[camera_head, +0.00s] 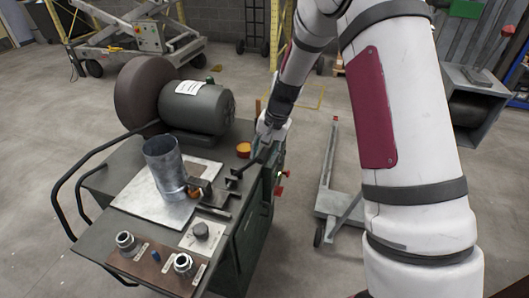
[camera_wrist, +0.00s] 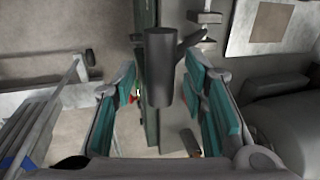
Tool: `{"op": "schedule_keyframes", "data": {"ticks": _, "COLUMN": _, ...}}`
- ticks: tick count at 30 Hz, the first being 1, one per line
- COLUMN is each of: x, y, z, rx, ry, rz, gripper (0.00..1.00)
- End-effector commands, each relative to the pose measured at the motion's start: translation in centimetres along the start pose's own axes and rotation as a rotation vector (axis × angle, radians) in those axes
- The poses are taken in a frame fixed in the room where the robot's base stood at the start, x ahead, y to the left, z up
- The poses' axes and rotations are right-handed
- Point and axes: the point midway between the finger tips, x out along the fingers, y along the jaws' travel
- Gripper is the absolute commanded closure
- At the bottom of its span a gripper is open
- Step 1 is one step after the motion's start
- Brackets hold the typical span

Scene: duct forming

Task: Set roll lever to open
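A dark lever with a thick cylindrical grip (camera_wrist: 160,68) shows in the wrist view, between the fingers of my gripper (camera_wrist: 162,95). The teal-padded fingers are spread, with a gap on each side of the grip; whether it lies fully at finger depth I cannot tell. In the head view my gripper (camera_head: 268,132) is at the right edge of the dark green machine cart (camera_head: 240,238), close to a black bar (camera_head: 242,170). My fingers and the lever's grip are hard to make out there. No marking for the lever's open position is readable.
A grey metal tube (camera_head: 165,163) stands on a pale plate (camera_head: 137,197) on the cart. A motor (camera_head: 198,108) with a large dark wheel (camera_head: 142,92) is behind it. Red knobs (camera_head: 280,174) stick out at the cart's right side. A grey wheeled stand (camera_head: 330,195) is on the floor to the right.

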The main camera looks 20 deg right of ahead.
Motion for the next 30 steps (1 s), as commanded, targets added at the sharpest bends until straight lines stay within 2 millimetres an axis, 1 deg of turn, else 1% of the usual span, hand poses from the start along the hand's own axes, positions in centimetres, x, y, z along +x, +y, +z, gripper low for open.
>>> {"op": "schedule_keyframes", "data": {"ticks": 5, "x": 0.01, "y": -0.01, "z": 0.00, "rx": 0.000, "ry": 0.000, "rz": 0.000, "gripper": 0.60}}
{"op": "schedule_keyframes", "data": {"ticks": 6, "x": 0.01, "y": -0.01, "z": 0.00, "rx": 0.000, "ry": 0.000, "rz": 0.000, "gripper": 0.63}}
{"op": "schedule_keyframes", "data": {"ticks": 11, "x": 0.01, "y": 0.05, "z": 0.01, "rx": 0.000, "ry": -0.001, "rz": 0.001, "gripper": 0.99}}
{"op": "schedule_keyframes", "data": {"ticks": 19, "x": 0.04, "y": 0.25, "z": 0.01, "rx": 0.001, "ry": -0.002, "rz": 0.009, "gripper": 1.00}}
{"op": "schedule_keyframes", "data": {"ticks": 30, "x": -0.23, "y": -0.16, "z": -0.05, "rx": -0.001, "ry": -0.002, "rz": 0.044, "gripper": 1.00}}
